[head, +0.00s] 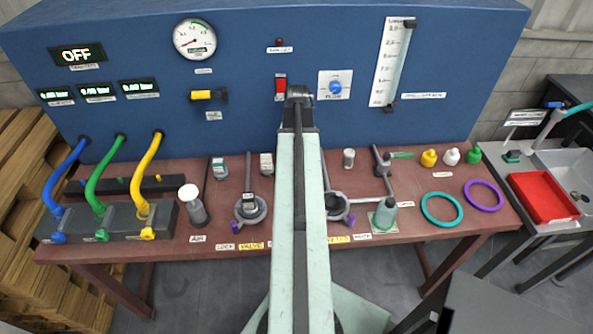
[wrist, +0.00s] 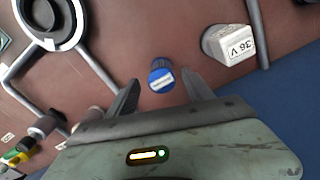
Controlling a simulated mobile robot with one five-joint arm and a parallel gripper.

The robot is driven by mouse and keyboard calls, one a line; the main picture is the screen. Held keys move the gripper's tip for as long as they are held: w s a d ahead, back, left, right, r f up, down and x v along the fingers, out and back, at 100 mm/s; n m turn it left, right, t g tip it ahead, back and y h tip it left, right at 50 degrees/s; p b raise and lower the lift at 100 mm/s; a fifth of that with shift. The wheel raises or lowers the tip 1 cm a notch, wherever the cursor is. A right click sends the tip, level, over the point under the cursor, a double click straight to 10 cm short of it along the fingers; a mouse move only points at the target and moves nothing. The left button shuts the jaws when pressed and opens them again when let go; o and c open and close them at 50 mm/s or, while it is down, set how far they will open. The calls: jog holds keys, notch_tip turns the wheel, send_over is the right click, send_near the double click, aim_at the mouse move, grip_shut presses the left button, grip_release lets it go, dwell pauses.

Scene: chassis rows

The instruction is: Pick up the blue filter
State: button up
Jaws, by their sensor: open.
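The blue filter (wrist: 160,79) shows in the wrist view as a short blue cylinder with a white label on its end. It stands on the reddish-brown bench top. My gripper (wrist: 158,84) is open, with one dark finger on each side of the filter and visible gaps between. I cannot tell from this view how far the fingers are above or short of it. In the head view my arm covers the middle of the bench, and neither the filter nor my fingers can be made out there.
A white block marked 36 V (wrist: 228,45) stands close to the right finger. A grey ring fixture (wrist: 55,22) is at the upper left. The blue panel (head: 250,95) rises behind the bench (head: 385,245).

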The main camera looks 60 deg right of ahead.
notch_tip(320, 180, down, 4)
jog(key=b, duration=0.3)
jog(key=shift+w+f, duration=0.1)
jog(key=shift+r, duration=0.2)
grip_shut()
